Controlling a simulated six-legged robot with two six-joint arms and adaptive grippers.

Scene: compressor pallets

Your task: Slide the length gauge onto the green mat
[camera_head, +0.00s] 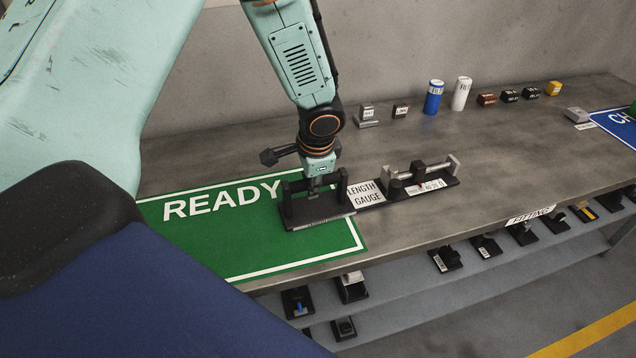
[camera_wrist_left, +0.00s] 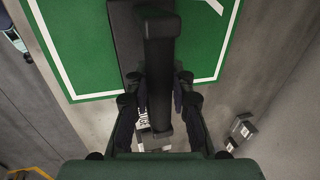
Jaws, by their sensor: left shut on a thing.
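The length gauge (camera_head: 368,194) is a long black base with a white name label, a handle frame at its left end and a metal slide with a scale at its right end. Its left part lies over the right end of the green mat (camera_head: 240,250), marked READY; its right part rests on the bare bench. My left gripper (camera_head: 314,187) is shut on the gauge's handle bar. In the left wrist view the fingers (camera_wrist_left: 160,105) sit either side of the black handle (camera_wrist_left: 160,60), with the green mat (camera_wrist_left: 85,45) beneath. My right gripper is not in view.
The grey bench (camera_head: 470,225) is clear right of the gauge. Along the back stand a blue can (camera_head: 433,97), a white can (camera_head: 461,93) and several small labelled blocks. A blue mat (camera_head: 615,124) is at the far right. A lower shelf (camera_head: 400,300) holds several dark fittings.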

